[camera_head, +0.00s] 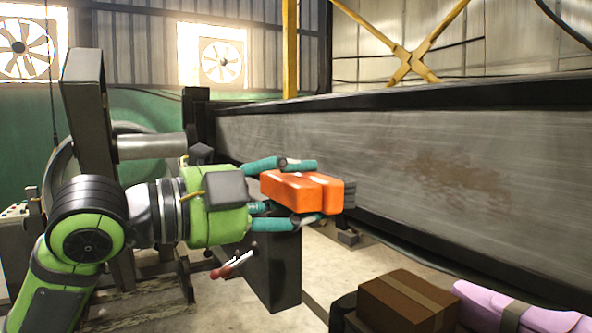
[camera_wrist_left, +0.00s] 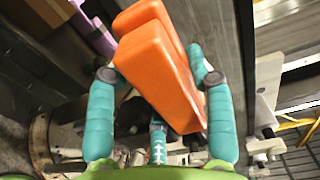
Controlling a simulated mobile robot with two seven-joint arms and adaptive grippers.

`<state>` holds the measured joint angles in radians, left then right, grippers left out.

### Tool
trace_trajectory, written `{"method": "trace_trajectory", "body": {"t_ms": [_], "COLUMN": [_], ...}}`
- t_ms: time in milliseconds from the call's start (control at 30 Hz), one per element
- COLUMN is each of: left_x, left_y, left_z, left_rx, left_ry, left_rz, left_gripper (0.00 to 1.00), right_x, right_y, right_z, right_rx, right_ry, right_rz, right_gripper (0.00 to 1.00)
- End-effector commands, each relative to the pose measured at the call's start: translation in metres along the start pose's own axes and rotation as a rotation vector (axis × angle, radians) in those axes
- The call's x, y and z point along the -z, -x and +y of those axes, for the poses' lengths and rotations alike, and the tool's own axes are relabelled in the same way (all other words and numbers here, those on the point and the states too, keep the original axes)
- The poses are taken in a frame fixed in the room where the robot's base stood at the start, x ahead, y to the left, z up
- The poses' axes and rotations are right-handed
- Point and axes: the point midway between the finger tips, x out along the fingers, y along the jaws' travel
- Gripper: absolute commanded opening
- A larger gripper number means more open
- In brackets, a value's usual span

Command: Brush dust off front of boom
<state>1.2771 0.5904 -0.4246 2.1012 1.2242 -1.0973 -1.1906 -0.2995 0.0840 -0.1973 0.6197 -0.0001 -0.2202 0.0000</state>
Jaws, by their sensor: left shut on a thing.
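The boom (camera_head: 400,150) is a long grey beam with dark edges that runs across the head view to the right. A brownish dust patch (camera_head: 465,185) lies on its front face. My left gripper (camera_head: 305,190) is shut on an orange brush (camera_head: 295,188), whose dark bristles (camera_head: 349,194) point right. The brush is held in front of the boom, to the left of the dust patch. Whether the bristles touch the boom cannot be told. In the left wrist view the orange brush (camera_wrist_left: 158,65) sits between teal fingers. My right gripper is out of view.
A cardboard box (camera_head: 405,303) and a pink-purple bundle (camera_head: 520,312) with a dark strap are at the lower right, below the boom. A dark post with a red-knobbed lever (camera_head: 225,270) stands below my left gripper. Yellow bracing (camera_head: 410,65) is behind the boom.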

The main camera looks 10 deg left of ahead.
Motion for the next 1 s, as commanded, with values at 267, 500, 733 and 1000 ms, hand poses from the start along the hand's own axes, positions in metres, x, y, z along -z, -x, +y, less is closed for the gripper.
{"method": "trace_trajectory", "body": {"t_ms": [267, 500, 733, 1000], "left_x": [0.003, 0.003, 0.003, 0.003], "left_y": [-0.008, -0.034, -0.052, -0.058], "left_z": [-0.015, -0.016, -0.015, -0.015], "left_rx": [0.024, 0.023, 0.022, 0.022], "left_ry": [0.002, 0.003, 0.002, 0.001], "left_rz": [0.011, 0.011, 0.009, 0.008], "left_gripper": [0.27, 0.27, 0.27, 0.27], "right_x": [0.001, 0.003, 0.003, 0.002], "right_y": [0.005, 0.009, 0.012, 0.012], "right_z": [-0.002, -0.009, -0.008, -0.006], "right_rx": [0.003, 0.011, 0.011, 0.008], "right_ry": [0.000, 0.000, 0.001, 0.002], "right_rz": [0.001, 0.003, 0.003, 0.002], "right_gripper": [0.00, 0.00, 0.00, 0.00]}}
